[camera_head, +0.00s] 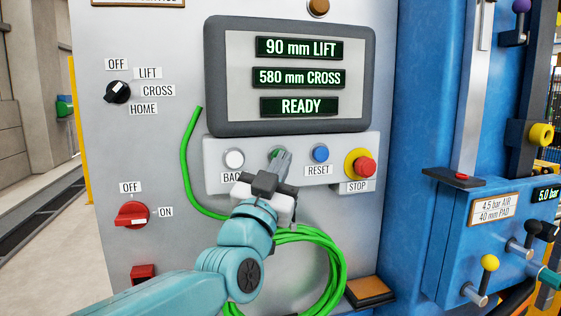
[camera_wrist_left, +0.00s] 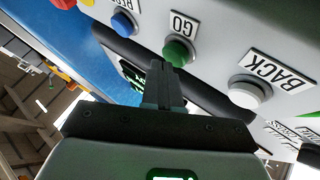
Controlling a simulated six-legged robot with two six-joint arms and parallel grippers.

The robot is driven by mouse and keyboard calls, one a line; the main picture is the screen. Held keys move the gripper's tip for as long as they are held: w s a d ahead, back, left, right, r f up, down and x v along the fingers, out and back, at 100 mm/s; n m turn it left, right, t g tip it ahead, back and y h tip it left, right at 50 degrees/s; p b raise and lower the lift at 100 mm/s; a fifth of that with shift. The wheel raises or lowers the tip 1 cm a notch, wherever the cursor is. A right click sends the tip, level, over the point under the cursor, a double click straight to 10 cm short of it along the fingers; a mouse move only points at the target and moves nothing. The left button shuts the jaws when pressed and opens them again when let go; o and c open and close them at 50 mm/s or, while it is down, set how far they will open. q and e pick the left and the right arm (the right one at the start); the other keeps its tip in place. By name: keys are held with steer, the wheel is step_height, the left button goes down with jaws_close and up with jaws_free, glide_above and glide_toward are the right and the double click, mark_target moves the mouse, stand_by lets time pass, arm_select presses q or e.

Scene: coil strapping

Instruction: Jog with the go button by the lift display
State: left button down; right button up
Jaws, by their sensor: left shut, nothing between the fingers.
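The green go button (camera_wrist_left: 178,51) sits under its GO label in the left wrist view, between the blue reset button and the white back button. In the head view only a sliver of the go button (camera_head: 273,153) shows behind my fingertips. My left gripper (camera_head: 282,156) is shut and empty, its tips pointing at the go button. In the left wrist view the tips of my left gripper (camera_wrist_left: 161,66) are right by the button's edge; I cannot tell if they touch it. The lift display (camera_head: 300,48) above reads 90 mm LIFT, 580 mm CROSS and READY. My right gripper is not in view.
The white back button (camera_head: 234,159), blue reset button (camera_head: 320,154) and red stop button (camera_head: 364,167) share the strip. A black selector (camera_head: 118,92) points between LIFT and CROSS. A red switch (camera_head: 131,214) is at lower left. A green cable (camera_head: 336,262) hangs coiled below.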

arm_select(q)
steer(key=shift+s+d, duration=0.15)
steer(key=shift+s, duration=0.3)
steer(key=s, duration=0.1)
steer(key=s+d+b, duration=0.1)
steer(key=s, duration=0.1)
steer(key=s+b, duration=0.1)
steer(key=s, duration=0.1)
steer(key=shift+d, duration=0.25)
stand_by(0.3)
